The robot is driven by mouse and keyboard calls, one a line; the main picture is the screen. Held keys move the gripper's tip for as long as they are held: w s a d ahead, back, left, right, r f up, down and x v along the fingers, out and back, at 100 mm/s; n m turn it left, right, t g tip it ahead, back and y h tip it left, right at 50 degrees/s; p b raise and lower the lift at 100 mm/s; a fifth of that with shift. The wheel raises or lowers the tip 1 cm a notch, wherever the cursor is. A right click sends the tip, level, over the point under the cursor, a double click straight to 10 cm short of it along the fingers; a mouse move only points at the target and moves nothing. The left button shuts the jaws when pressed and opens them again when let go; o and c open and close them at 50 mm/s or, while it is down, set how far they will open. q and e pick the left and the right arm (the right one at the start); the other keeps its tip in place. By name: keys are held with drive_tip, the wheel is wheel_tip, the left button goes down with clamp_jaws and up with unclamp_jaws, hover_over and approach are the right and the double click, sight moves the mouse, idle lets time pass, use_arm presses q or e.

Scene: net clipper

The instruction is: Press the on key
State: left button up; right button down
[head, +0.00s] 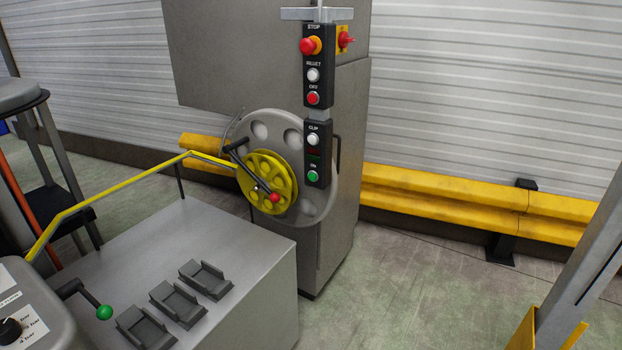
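The on key is a green round button (313,176) low on the lower black control box (318,150), under a small "ON" label. A white button (313,140) labelled "CLIP" sits above it on the same box. The upper black box (318,55) carries a red stop knob (311,46), a white reset button (313,75) and a red off button (313,98). The boxes hang one above the other in front of the grey machine cabinet. Neither of my grippers shows in the head view.
A grey disc with a yellow wheel (268,182) and red-tipped crank stands left of the boxes. A yellow bar (120,183) runs above a grey bench (240,243) with black brackets. A yellow guard rail (450,193) runs behind. Floor at front right (400,300) is clear.

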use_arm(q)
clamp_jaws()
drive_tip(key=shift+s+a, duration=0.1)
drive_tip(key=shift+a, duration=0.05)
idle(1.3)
